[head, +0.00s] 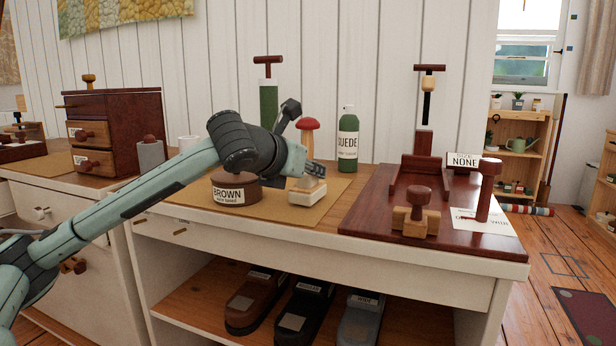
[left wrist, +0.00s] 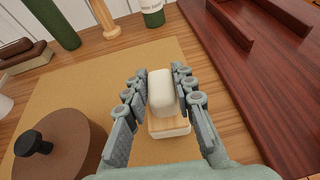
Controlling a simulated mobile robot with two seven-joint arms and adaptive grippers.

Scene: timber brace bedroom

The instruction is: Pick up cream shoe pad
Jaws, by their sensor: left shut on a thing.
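The cream shoe pad (head: 307,196) is a cream block with a pale wooden layer, at the front right of the tan mat. In the left wrist view its rounded cream top (left wrist: 160,90) sits between the fingers, with the wood-topped cream base below. My left gripper (head: 314,169) reaches in from the left, above the pad, and is shut on its upper part. In the head view the gripper hides that upper part. I cannot tell whether the base touches the mat. My right gripper is not in view.
The round brown tin (head: 236,188) stands close left of the pad. A red-capped wooden post (head: 308,125) and a green SUEDE bottle (head: 348,140) stand behind. The dark red board (head: 460,238) with tools lies to the right. Several shoes (head: 303,308) sit on the lower shelf.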

